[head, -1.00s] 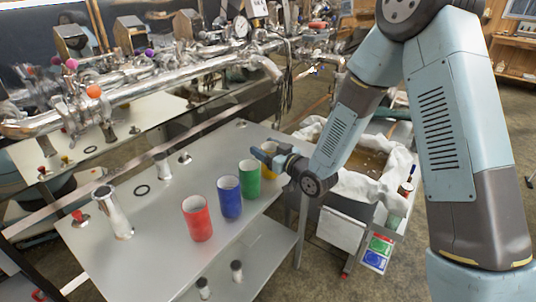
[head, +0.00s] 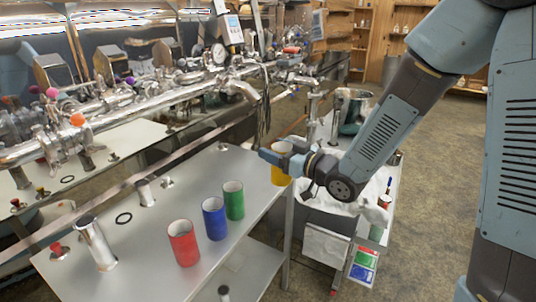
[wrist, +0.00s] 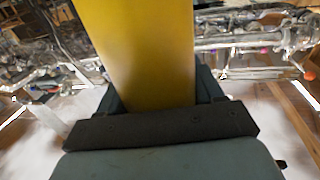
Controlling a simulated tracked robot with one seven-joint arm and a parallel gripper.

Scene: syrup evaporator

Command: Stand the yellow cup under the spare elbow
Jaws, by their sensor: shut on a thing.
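The yellow cup (head: 281,175) is upright at the right end of the steel table in the head view. My gripper (head: 281,152) is shut around its upper part. In the wrist view the cup (wrist: 145,50) fills the middle between my fingers (wrist: 158,95). The head view does not show clearly whether its base is clear of the table. Chrome pipework (head: 150,108) with bends and taps runs behind the table. I cannot tell which bend is the spare elbow.
Red (head: 183,243), blue (head: 214,218) and green (head: 233,200) cups stand in a row on the table (head: 150,270). A chrome post (head: 96,245) and a dark ring (head: 124,218) are left of them. A cart (head: 325,240) with white cloth stands right of the table.

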